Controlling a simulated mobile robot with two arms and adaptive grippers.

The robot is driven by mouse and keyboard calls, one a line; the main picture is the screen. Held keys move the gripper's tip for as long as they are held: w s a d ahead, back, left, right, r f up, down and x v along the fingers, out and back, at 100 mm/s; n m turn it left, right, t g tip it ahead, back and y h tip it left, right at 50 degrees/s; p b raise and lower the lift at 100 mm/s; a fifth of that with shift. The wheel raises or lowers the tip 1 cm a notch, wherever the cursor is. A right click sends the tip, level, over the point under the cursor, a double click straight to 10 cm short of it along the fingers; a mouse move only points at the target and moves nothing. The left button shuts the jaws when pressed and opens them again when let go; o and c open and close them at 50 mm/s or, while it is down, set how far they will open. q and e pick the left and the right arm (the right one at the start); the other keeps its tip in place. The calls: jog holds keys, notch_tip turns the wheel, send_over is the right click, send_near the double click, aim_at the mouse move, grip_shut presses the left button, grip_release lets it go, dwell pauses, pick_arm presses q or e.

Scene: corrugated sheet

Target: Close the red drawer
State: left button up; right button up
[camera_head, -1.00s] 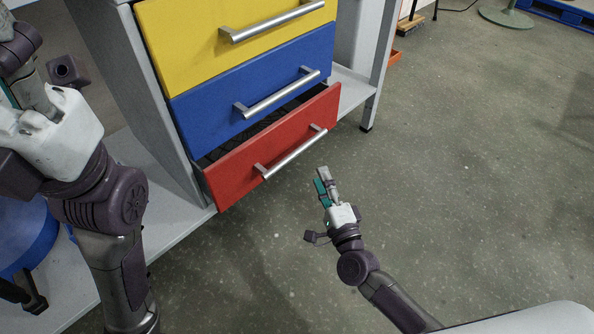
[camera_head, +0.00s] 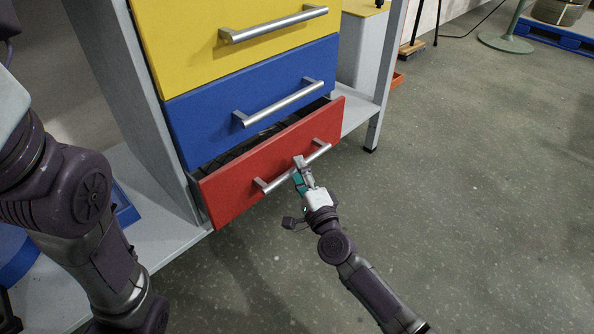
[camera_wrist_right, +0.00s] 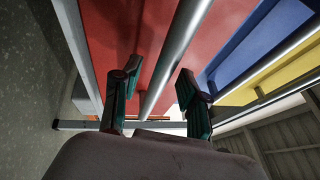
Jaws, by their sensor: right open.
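The red drawer (camera_head: 230,188) is the lowest of three and stands partly open, its dark inside showing behind the front. Its silver bar handle (camera_head: 277,180) runs along the red front. My right gripper (camera_head: 299,165) is at the right part of this handle. In the right wrist view the open fingers (camera_wrist_right: 158,90) point at the red front (camera_wrist_right: 130,35), with the handle bar (camera_wrist_right: 172,65) between them; I cannot tell whether they touch it. My left arm shows at the left of the head view, but its gripper is out of view.
The blue drawer (camera_head: 215,115) and the yellow drawer (camera_head: 190,45) above look shut. A grey frame leg (camera_head: 385,95) stands right of the drawers, and a grey lower shelf (camera_head: 165,235) lies to the left. The floor (camera_head: 480,200) on the right is clear.

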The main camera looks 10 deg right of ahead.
jog(key=shift+w+a+r, duration=0.15)
jog(key=shift+w, duration=0.5)
grip_shut()
